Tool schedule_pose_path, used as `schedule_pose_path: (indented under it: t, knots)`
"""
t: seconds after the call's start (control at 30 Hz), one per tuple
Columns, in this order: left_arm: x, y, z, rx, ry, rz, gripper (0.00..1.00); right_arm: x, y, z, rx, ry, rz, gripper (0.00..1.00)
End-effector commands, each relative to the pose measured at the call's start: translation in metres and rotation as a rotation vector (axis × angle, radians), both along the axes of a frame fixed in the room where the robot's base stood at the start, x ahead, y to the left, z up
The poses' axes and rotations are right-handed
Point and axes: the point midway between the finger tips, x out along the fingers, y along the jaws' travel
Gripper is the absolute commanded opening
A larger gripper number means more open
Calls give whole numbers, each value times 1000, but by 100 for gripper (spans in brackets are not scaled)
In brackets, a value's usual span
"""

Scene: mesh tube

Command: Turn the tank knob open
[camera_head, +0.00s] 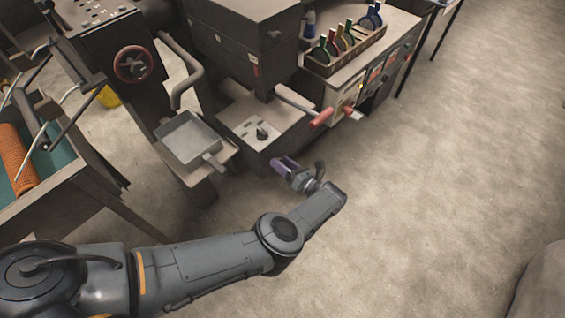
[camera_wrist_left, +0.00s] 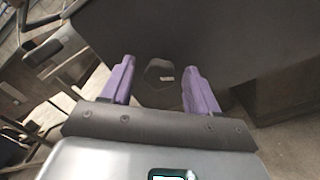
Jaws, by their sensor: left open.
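A red round handwheel (camera_head: 133,64) sits on the dark upright machine at the upper left. A small dark knob (camera_head: 262,131) stands on a pale plate on the low box in the middle. I cannot tell for sure which of these is the tank knob. My left gripper (camera_head: 282,165), with purple fingers, is just in front of the low box, apart from both. In the left wrist view the gripper (camera_wrist_left: 158,66) is open and empty. A dark hexagonal piece (camera_wrist_left: 160,74) on a dark surface shows between its fingers. My right gripper is out of view.
A grey square pan (camera_head: 188,142) is left of the box. A red-handled lever (camera_head: 321,117) sticks out to its right. A rack of coloured-handled tools (camera_head: 345,48) stands on the bench behind. An orange mesh tube (camera_head: 18,160) lies at the far left.

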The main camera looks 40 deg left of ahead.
Motion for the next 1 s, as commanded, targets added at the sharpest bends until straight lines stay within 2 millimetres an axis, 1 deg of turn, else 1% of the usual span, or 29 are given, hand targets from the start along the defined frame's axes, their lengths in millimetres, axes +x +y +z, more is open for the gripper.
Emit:
schedule_pose_path:
  t: [0.17,0.33,0.5,0.6,0.8,1.0]
  knots:
    - [-1,-22,1,-3,0,-1,60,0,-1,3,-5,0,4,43]
    - [-2,-52,0,-4,-1,-2,60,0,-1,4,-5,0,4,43]
    - [-3,-79,0,-1,-1,0,60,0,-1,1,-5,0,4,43]
    - [-4,-90,-1,0,-1,-1,60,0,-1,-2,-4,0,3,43]
    - [-4,-102,0,0,0,0,60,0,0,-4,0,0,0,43]
    - [-4,-104,1,1,-1,1,60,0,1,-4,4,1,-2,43]
